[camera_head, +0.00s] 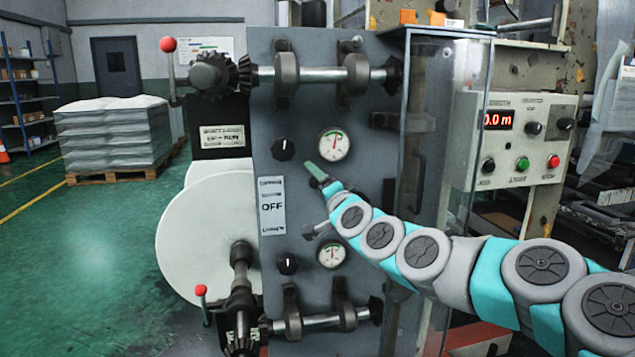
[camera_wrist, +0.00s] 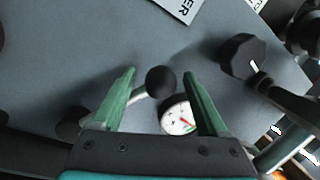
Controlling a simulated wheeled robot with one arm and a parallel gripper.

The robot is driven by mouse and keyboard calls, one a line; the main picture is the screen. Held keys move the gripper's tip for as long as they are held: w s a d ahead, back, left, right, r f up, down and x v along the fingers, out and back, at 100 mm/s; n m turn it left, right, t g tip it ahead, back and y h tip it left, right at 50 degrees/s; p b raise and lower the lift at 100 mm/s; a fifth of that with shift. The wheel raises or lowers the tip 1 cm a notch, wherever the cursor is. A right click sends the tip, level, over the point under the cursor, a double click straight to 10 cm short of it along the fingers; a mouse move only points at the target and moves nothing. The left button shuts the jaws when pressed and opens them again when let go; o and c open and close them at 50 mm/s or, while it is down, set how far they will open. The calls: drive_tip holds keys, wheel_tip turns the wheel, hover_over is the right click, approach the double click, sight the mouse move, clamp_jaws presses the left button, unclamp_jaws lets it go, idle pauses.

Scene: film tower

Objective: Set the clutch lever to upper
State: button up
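The clutch lever (camera_wrist: 161,81) shows in the wrist view as a short rod with a round black knob. Its knob lies between the two green fingers of my gripper (camera_wrist: 160,74), with a gap on each side. My gripper is open. In the head view my gripper (camera_head: 318,178) is in front of the grey panel (camera_head: 300,100), right of the UPPER/OFF/LOWER label (camera_head: 271,208). One green finger shows there. The lever is mostly hidden by my gripper in that view, and I cannot tell which mark it stands at. The label's end also shows in the wrist view (camera_wrist: 182,8).
Gauges (camera_head: 334,144) (camera_head: 332,254) and black knobs (camera_head: 284,149) (camera_head: 287,264) sit above and below my gripper. Geared shafts cross the panel's top and bottom. A clear guard (camera_head: 440,130) and a control box (camera_head: 520,140) stand to the right. Open floor lies left.

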drive_tip(key=b+v, duration=0.1)
drive_tip(key=v, duration=0.6)
drive_tip(key=shift+s+d, duration=0.15)
drive_tip(key=shift+s, duration=0.25)
drive_tip(key=s+a+f+n+g, duration=0.2)
drive_tip(key=s+f+n+g, duration=0.65)
drive_tip(key=s+f, duration=0.7)
drive_tip(key=s+d+f+g+h, duration=0.2)
drive_tip(key=s+d, duration=0.4)
drive_tip(key=s, duration=0.4)
drive_tip(key=s+d+f+g+h, duration=0.3)
drive_tip(key=s+d+f+g, duration=0.2)
drive_tip(key=s, duration=0.5)
drive_tip(key=s+d+f+g+h, duration=0.3)
drive_tip(key=s+d+f, duration=0.2)
drive_tip(key=s+d, duration=0.2)
drive_tip(key=s+m, duration=0.1)
drive_tip(key=s, duration=0.1)
drive_tip(key=shift+s+g, duration=0.35)
drive_tip(key=shift+s, duration=0.05)
drive_tip(key=shift+f, duration=0.1)
